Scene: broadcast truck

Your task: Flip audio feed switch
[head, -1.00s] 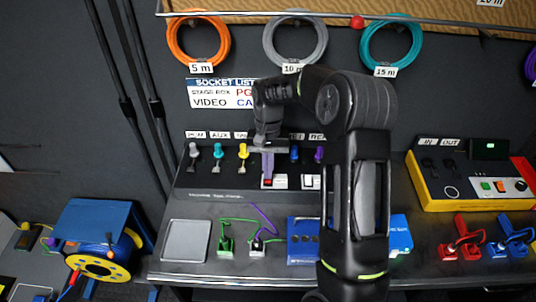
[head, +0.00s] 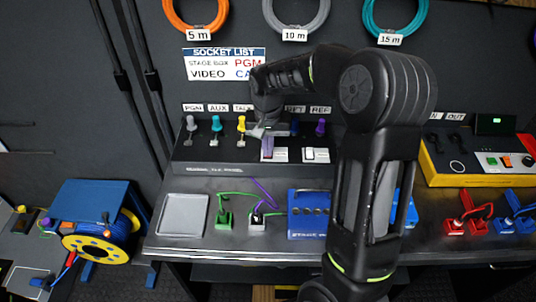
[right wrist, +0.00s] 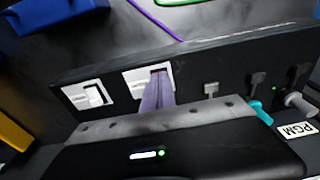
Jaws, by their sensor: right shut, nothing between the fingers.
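A dark patch panel (head: 215,169) on the bench carries two white-plated switches. The left switch (head: 281,155) is partly covered by my gripper; the right switch (head: 317,155) is clear. I cannot read which one is labelled audio feed. My right gripper (head: 267,150) is shut and empty, its fingertips at the left switch. In the right wrist view the purple-grey fingers (right wrist: 158,97) reach onto that switch's plate (right wrist: 136,84) and hide part of its rocker; contact is hard to tell. The other switch (right wrist: 88,95) shows beside it. My left gripper is not in view.
Coloured plugs, such as a yellow plug (head: 241,122), stand in the panel left of the fingers. A grey tray (head: 183,214), green-cabled connectors (head: 224,217) and a blue box (head: 308,222) lie in front. A yellow unit (head: 480,165) stands at the right.

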